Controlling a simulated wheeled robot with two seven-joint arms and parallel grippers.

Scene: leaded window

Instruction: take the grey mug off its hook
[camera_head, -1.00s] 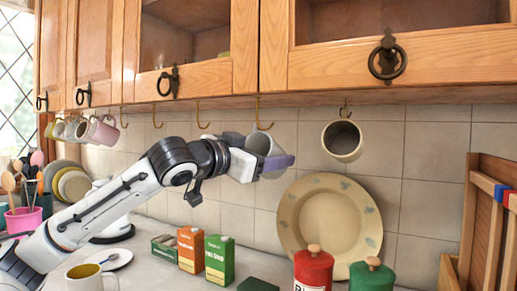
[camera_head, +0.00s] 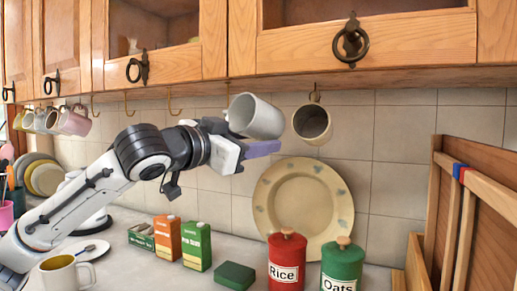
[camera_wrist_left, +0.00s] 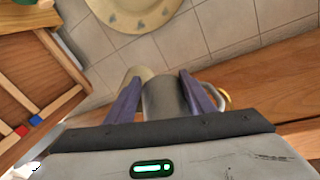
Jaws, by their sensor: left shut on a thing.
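The grey mug (camera_head: 256,117) is held tilted just under the cabinet's lower edge. My left gripper (camera_head: 262,148), with purple fingers, is shut on it. In the left wrist view the mug (camera_wrist_left: 162,98) sits between both fingers. Its handle (camera_wrist_left: 212,95) shows beyond one finger, close to a brass hook (camera_wrist_left: 227,98). In the head view the hook (camera_head: 228,90) is mostly hidden by the mug's upper left side. I cannot tell whether the handle still hangs around the hook. My right gripper is not in view.
A cream mug (camera_head: 312,124) hangs close to the right. A large plate (camera_head: 304,205) leans on the tiles below. The red Rice canister (camera_head: 287,262), green Oats canister (camera_head: 342,268) and cartons (camera_head: 196,247) stand on the counter. Several mugs (camera_head: 73,122) hang at left.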

